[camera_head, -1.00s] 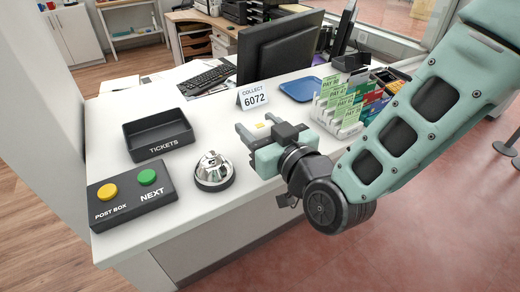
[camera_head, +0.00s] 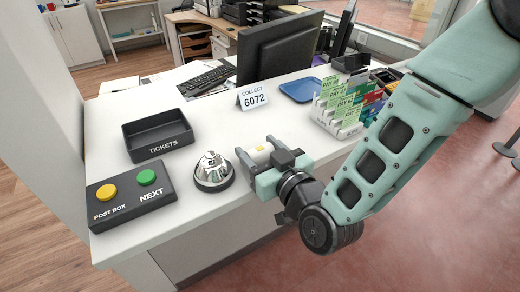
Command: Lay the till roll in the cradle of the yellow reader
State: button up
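My gripper (camera_head: 257,154) is over the front of the counter, just right of the silver bell. A short white roll with a yellowish patch, which looks like the till roll (camera_head: 260,156), sits between its fingers. The gripper appears shut on it. The gripper's body hides part of the roll and of the counter below, so I cannot tell the exact gap to the counter top. I cannot make out a yellow reader with a cradle in this view.
The silver bell (camera_head: 213,171) stands close left of my gripper. Further left are the button box (camera_head: 122,203) and the black TICKETS tray (camera_head: 131,140). Behind stand the 6072 sign (camera_head: 253,96), a blue tray (camera_head: 300,90) and a card rack (camera_head: 340,107). The counter centre (camera_head: 215,120) is clear.

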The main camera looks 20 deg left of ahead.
jog(key=shift+o, duration=0.8)
jog(key=shift+r+p, duration=0.15)
jog(key=shift+p, duration=0.35)
